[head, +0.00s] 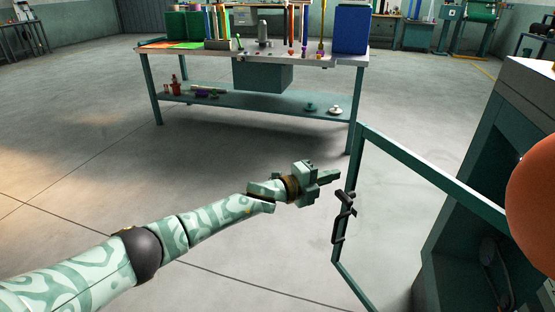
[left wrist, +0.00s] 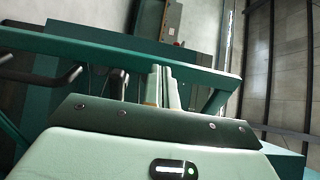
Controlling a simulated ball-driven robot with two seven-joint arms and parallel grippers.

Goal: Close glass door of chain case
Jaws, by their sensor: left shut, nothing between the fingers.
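The chain case (head: 466,190) is a dark green cabinet at the right of the head view. Its glass door (head: 430,172) stands open, swung out to the left; its green frame shows, and the pane is see-through. A black handle (head: 343,216) sits on the door's free upright. My left gripper (head: 338,175) is shut and empty, just left of that upright and above the handle. I cannot tell whether it touches the frame. In the left wrist view the shut fingers (left wrist: 163,86) point at a green frame bar (left wrist: 100,46). My right gripper is not in view.
A workbench (head: 255,60) with books, bottles and a blue box (head: 351,29) stands behind the door. An orange rounded thing (head: 535,195) covers part of the case at the right edge. The concrete floor left of the door is clear.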

